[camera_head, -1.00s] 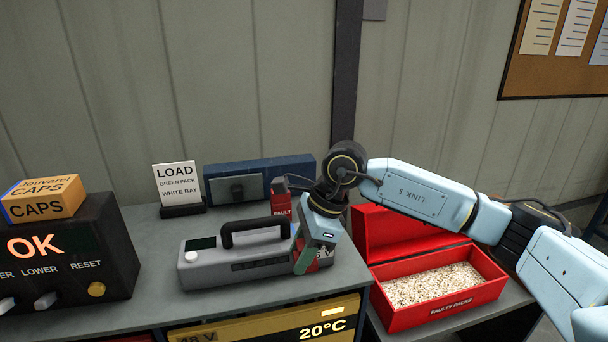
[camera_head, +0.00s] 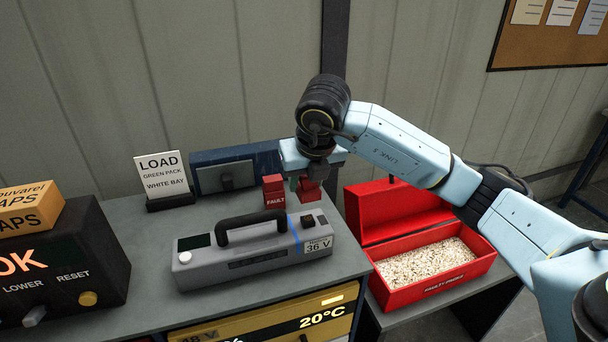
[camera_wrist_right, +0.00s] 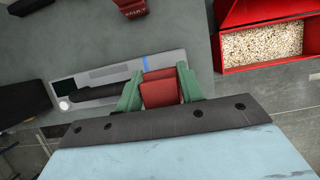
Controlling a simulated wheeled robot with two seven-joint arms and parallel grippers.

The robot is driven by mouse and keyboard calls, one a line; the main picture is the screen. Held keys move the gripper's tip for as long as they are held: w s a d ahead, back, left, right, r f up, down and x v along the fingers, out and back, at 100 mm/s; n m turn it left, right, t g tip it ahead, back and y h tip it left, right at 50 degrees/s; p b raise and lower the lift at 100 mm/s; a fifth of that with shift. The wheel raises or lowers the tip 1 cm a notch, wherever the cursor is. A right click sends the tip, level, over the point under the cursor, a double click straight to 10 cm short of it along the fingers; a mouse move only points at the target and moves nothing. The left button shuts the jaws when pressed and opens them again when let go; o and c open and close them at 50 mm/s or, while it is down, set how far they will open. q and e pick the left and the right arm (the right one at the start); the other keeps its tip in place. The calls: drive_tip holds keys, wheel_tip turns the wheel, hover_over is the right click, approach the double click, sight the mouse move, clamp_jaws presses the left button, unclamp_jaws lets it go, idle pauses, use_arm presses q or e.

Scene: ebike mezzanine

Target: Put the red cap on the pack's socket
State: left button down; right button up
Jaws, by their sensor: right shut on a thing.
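The grey pack (camera_head: 255,258) lies on the bench with a black handle, a blue stripe and a 36 V label. Its dark square socket (camera_head: 307,221) shows bare on top near its right end. My right gripper (camera_head: 300,186) is shut on the red cap (camera_head: 311,190), behind and above the pack's right end. In the wrist view, the red cap (camera_wrist_right: 161,92) sits between the green fingers, with the pack (camera_wrist_right: 110,76) below. The cap is apart from the socket. My left gripper is not in view.
A red FAULT piece (camera_head: 274,192) stands behind the pack, close left of my gripper. The open red faulty packs box (camera_head: 400,298) is at right. A LOAD sign (camera_head: 161,175), a blue unit (camera_head: 208,176) and a black OK box (camera_head: 60,275) stand left.

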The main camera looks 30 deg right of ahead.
sight(307, 216)
drive_tip(key=shift+s+f, duration=0.1)
drive_tip(key=shift+f, duration=0.15)
drive_tip(key=shift+f, duration=0.15)
drive_tip(key=shift+f+b, duration=1.8)
drive_tip(key=shift+f, duration=0.9)
drive_tip(key=shift+f+b, duration=0.6)
drive_tip(key=shift+f+b, duration=0.2)
drive_tip(key=shift+b, duration=0.1)
drive_tip(key=o, duration=1)
